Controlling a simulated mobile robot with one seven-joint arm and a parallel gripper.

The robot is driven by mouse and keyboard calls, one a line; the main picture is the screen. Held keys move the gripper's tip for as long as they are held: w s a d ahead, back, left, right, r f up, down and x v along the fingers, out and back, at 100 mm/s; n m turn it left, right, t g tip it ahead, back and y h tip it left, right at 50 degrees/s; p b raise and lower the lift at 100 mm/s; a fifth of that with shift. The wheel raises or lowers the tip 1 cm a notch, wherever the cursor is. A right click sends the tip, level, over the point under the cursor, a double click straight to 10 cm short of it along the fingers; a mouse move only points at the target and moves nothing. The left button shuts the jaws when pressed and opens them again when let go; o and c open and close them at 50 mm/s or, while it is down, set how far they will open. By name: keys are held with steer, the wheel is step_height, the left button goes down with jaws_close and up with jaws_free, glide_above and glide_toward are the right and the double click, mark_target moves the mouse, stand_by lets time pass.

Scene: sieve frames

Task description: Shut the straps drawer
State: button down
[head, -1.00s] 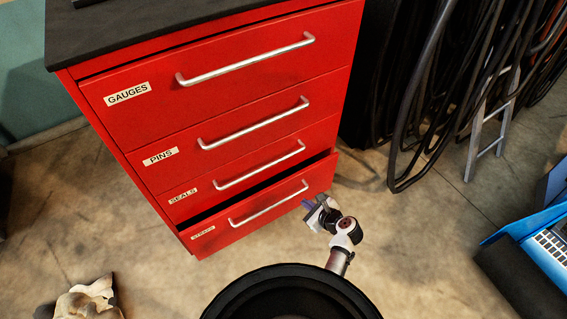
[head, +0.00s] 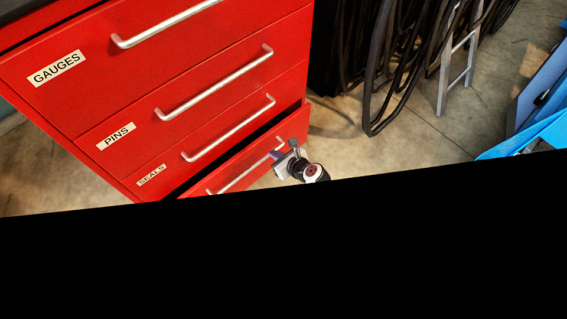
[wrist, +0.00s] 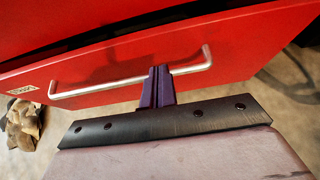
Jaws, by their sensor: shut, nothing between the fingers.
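The straps drawer (head: 292,133) is the lowest drawer of the red cabinet. It stands partly open, with a dark gap above its front. Its silver bar handle (wrist: 105,87) runs across the drawer front in the wrist view, where the small label at left is too blurred to read. My gripper (head: 277,156) is at the right part of this drawer's front. In the wrist view its purple fingers (wrist: 160,75) are together with nothing between them, overlapping the handle near its right end. I cannot tell whether they touch the handle or the drawer front.
The GAUGES (head: 150,70), PINS (head: 190,118) and SEALS (head: 215,150) drawers above are shut. Black hoses (head: 385,70) and a ladder (head: 457,60) stand at right. A crumpled cloth (wrist: 22,125) lies on the floor at left. Black fills the lower head view.

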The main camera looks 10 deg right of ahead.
steer(key=w+a+b, duration=0.1)
steer(key=w+a, duration=0.1)
steer(key=w, duration=0.1)
steer(key=shift+w+a+f+b, duration=0.1)
steer(key=shift+a+f+b, duration=0.05)
steer(key=shift+f+b, duration=0.25)
steer(key=shift+w+a+r, duration=0.1)
steer(key=shift+w+a, duration=0.25)
steer(key=shift+w, duration=0.15)
steer(key=shift+r, duration=0.1)
steer(key=shift+w+a+p, duration=0.55)
steer(key=shift+w+a, duration=0.2)
steer(key=shift+w, duration=0.25)
steer(key=shift+d, duration=0.1)
